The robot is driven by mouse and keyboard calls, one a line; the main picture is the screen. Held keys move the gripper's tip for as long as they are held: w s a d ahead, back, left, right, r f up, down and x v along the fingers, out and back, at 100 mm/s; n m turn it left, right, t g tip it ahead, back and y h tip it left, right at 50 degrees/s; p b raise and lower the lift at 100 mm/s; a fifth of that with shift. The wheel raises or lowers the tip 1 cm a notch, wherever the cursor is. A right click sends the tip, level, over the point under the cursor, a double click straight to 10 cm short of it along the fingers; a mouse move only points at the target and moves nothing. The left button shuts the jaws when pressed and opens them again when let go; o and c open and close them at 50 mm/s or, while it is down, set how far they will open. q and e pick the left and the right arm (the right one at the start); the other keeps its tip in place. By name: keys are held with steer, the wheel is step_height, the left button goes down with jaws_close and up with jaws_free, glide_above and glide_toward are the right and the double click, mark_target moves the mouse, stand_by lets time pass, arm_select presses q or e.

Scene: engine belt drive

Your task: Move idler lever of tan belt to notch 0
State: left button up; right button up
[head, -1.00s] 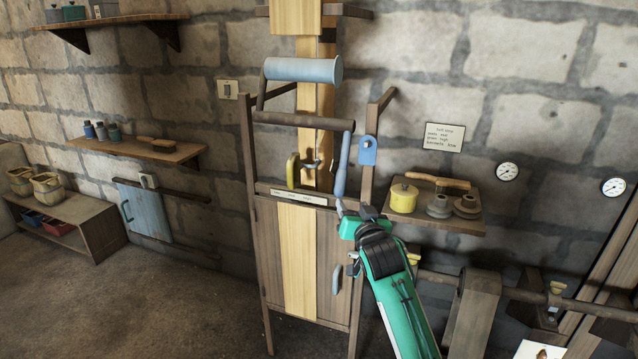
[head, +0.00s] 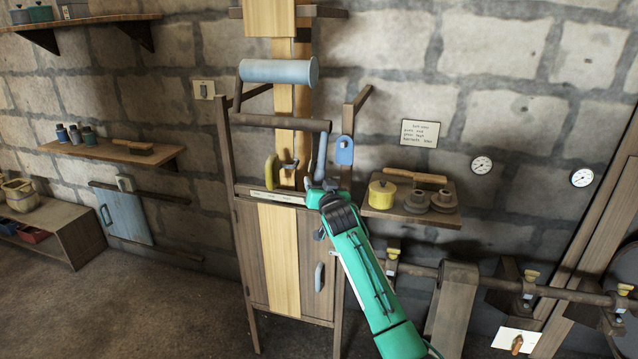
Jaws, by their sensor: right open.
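The tan belt (head: 277,258) hangs as a pale strip down the front of a wooden cabinet stand and continues above it. A blue-grey lever handle (head: 321,152) stands nearly upright at the right of the stand and looks like the idler lever. My right gripper (head: 317,186) is open at the lever's lower end, overlapping it in the picture. I cannot tell whether the lever is between the jaws or touched. The notches and the lever's pivot cannot be made out. My left gripper is out of view.
A yellow curved handle (head: 270,170) is left of the lever, and a blue plate (head: 344,151) is close at its right. A pale blue roller (head: 278,71) is above. A shelf (head: 400,215) with a yellow pot (head: 382,194) is close right of my arm.

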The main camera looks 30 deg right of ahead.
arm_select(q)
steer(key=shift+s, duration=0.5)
arm_select(e)
steer(key=shift+w, duration=0.15)
